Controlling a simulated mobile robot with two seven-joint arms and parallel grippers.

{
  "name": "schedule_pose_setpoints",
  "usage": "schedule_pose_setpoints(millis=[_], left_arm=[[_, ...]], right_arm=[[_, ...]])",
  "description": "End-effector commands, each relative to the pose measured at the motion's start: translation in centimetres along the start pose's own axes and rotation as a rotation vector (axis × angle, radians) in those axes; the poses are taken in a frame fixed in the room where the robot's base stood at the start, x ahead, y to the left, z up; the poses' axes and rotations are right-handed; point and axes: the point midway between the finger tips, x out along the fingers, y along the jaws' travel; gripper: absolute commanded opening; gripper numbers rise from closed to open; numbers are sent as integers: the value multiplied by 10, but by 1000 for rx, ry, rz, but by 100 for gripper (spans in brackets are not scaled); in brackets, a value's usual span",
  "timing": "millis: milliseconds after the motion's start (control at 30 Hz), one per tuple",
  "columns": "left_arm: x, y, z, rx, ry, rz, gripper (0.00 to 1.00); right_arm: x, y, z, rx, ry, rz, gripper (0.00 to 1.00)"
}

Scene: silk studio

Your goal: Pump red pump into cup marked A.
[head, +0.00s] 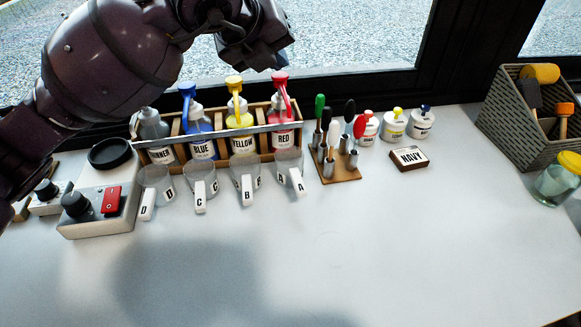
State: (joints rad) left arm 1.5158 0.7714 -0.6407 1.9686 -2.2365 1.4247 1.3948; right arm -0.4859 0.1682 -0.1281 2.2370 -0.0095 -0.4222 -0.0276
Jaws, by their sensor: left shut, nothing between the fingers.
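The red pump bottle (283,110), labelled RED, stands at the right end of a wooden rack. Its red pump head is on top. The clear cup marked A (289,161) stands on the table just in front of it, its white tag (297,182) towards me. My left arm comes in from the upper left. My left gripper (272,58) is shut and empty, above and slightly left of the red pump head, apparently apart from it. Its fingertips are hard to make out against the dark window frame. My right gripper is not in view.
The rack (213,130) also holds yellow (240,115), blue (199,125) and thinner (153,135) bottles. Cups B (246,172), C (199,175) and D (155,178) stand beside cup A. A tool stand (338,170) is close on the right. The front table is clear.

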Motion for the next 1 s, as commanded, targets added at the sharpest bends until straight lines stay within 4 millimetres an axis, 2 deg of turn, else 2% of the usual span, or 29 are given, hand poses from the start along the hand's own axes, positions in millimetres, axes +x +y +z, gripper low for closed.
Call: schedule_pose_setpoints(millis=[533, 1000], left_arm=[[4, 3, -3, 0, 1, 0, 0], [8, 6, -6, 0, 2, 1, 0]], right_arm=[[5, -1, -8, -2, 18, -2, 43], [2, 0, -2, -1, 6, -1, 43]])
